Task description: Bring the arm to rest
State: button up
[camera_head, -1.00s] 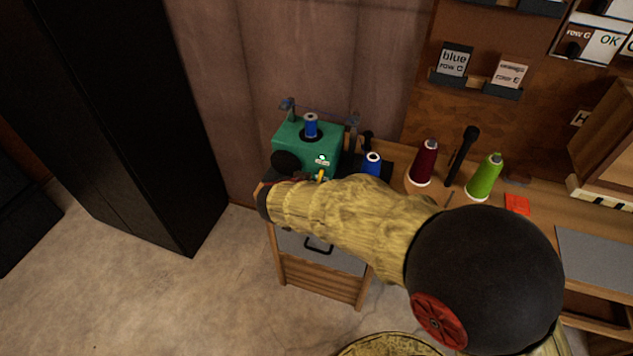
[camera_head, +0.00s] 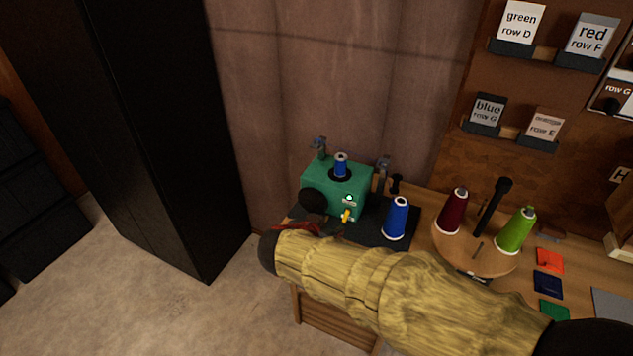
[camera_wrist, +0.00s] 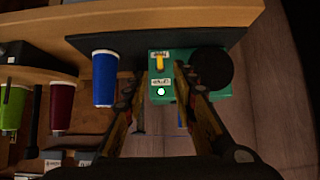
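My arm (camera_head: 400,290), in a tan quilted sleeve, reaches from the lower right across the table's front edge. My gripper shows in the wrist view (camera_wrist: 156,82), its two fingers apart with nothing between them. It faces the green machine (camera_wrist: 215,88), which has a yellow switch and a lit button; I cannot tell the exact distance. In the head view the gripper is mostly hidden by the arm, just in front of the green machine (camera_head: 322,185). A blue spool (camera_head: 340,164) sits on top of the machine.
A blue cone (camera_head: 396,218) stands on the dark mat beside the machine. Dark red (camera_head: 453,210) and green (camera_head: 515,231) cones stand on a round wooden stand (camera_head: 470,258) with a black post. A tall black cabinet (camera_head: 165,130) is at left. Floor before it is clear.

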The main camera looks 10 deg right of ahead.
jog(key=s+d+n+g+y+p, duration=0.15)
jog(key=s+n+g, duration=0.25)
jog(key=s+n, duration=0.75)
jog(key=s+d+r+m+y+p, duration=0.2)
jog(key=s+r, duration=0.3)
jog(key=r, duration=0.4)
jog(key=s+d+r+m+t+y+p, duration=0.1)
jog(key=s+d+r+m+y+p, duration=0.1)
jog(key=s+r, duration=0.3)
notch_tip(320, 180, up, 4)
jog(key=shift+s+d+f+p, duration=0.1)
jog(key=shift+s+d+p, duration=0.15)
jog(key=shift+p, duration=0.55)
